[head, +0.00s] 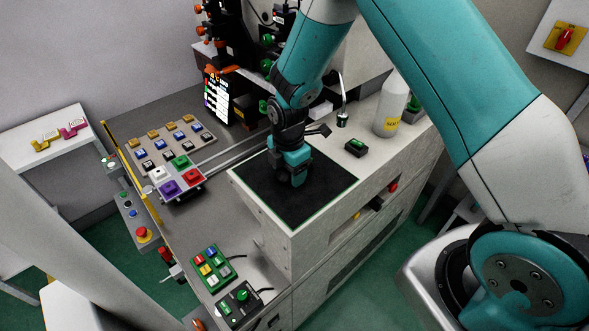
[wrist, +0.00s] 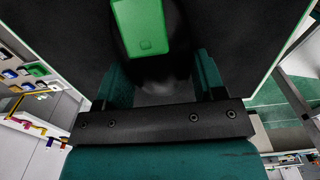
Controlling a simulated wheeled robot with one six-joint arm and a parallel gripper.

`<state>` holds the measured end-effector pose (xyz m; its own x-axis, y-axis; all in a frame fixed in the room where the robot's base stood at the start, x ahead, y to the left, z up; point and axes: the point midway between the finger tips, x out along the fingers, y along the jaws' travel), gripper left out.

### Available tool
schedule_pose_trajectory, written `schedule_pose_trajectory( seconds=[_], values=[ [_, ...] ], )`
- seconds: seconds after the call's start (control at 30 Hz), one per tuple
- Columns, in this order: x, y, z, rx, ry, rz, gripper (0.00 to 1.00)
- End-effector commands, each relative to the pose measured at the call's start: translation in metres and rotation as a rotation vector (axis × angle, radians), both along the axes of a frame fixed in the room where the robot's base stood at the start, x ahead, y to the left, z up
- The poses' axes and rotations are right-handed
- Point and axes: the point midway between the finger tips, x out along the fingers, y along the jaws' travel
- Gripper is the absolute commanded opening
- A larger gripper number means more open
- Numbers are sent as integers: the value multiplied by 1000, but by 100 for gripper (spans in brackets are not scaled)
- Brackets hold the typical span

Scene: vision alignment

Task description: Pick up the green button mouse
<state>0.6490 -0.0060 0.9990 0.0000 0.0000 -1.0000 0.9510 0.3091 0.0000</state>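The green button mouse is a dark rounded body with a bright green button (wrist: 140,28), seen at the top middle of the wrist view. It lies over the black mat (head: 325,180); in the head view it is mostly hidden under my gripper. My gripper (head: 296,183) points down over the middle of the mat. In the wrist view my gripper (wrist: 163,85) has its two teal fingers apart, with the mouse's dark body between them. I cannot tell whether the fingers touch it.
A small black device with a green top (head: 356,147) lies right of the mat, near a white bottle (head: 391,105). A button panel (head: 168,158) is to the left. Two small control boxes, one with coloured buttons (head: 212,268), one with a green knob (head: 240,303), sit in front.

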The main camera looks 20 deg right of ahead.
Motion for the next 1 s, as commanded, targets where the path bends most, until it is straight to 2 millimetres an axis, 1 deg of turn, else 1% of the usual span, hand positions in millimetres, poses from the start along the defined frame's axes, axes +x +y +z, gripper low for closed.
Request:
schedule_pose_trajectory(
  seconds=[0.03, 0.07, 0.37, 0.47, 0.57, 0.67, 0.9, 1.0],
  values=[
    [0, 0, 0, 0, 0, 0, 41],
    [0, 0, 0, 0, 0, 0, 38],
    [0, 0, 2, 0, -1, 0, 38],
    [1, 0, 7, 1, -2, 0, 38],
    [1, 0, 18, 1, -4, 0, 38],
    [2, 0, 38, 2, -9, 0, 38],
    [1, 0, 113, 2, -11, 0, 38],
    [1, 0, 141, 2, -9, 0, 38]
  ],
)
